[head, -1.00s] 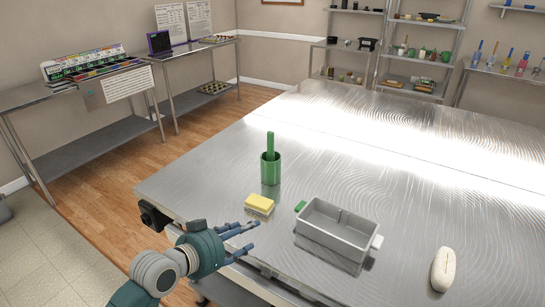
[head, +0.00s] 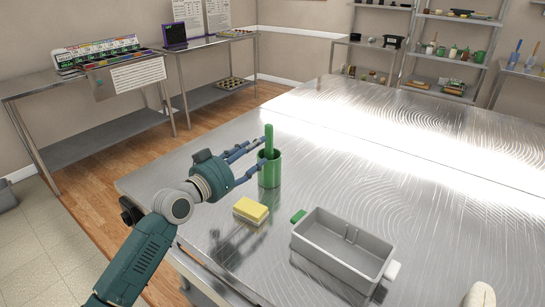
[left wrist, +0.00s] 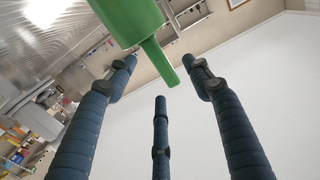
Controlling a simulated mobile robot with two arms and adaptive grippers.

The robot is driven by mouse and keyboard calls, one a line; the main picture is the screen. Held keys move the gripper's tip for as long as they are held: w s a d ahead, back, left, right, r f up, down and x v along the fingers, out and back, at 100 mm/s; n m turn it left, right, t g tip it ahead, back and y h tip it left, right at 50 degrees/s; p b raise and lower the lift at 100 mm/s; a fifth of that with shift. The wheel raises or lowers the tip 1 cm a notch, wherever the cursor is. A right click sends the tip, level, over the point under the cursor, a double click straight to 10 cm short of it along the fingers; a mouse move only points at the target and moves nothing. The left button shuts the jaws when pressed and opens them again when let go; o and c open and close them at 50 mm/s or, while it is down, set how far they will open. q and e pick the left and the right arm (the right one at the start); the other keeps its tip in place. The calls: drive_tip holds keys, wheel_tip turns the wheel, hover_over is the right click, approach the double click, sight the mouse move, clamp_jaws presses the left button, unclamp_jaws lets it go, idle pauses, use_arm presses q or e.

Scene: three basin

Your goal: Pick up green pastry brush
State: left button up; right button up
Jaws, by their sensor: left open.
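The green pastry brush (head: 268,140) stands upright in a green cup (head: 270,170) on the metal table, with its handle sticking up out of the rim. Its lower part is hidden inside the cup. My left gripper (head: 250,162) is open and empty, close beside the cup on its left, with its fingers pointing at the cup and handle. In the left wrist view the brush handle (left wrist: 160,62) and the cup (left wrist: 122,16) show beyond the spread fingers (left wrist: 160,95). I cannot tell whether a finger touches the cup. My right gripper is not in view.
A yellow sponge (head: 250,210) lies on the table in front of the cup. A grey basin (head: 343,248) stands to the right of it. A pale object (head: 480,296) is cut off at the lower right. The table (head: 390,180) behind the cup is clear.

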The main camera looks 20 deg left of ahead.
sight(269, 141)
use_arm(q)
drive_tip(key=shift+x, duration=0.9)
drive_tip(key=shift+w+d+r, duration=0.15)
drive_tip(key=shift+w, duration=0.1)
drive_tip(key=p+x, duration=0.1)
drive_tip(key=x, duration=0.3)
drive_tip(key=shift+w+d, duration=0.2)
drive_tip(key=shift+d, duration=0.05)
drive_tip(key=shift+w+d, duration=0.15)
drive_tip(key=shift+w, duration=0.2)
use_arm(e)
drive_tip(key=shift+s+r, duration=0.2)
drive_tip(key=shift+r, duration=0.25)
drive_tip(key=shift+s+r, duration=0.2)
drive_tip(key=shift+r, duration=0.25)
use_arm(q)
drive_tip(key=shift+c, duration=0.2)
drive_tip(key=c, duration=1.2)
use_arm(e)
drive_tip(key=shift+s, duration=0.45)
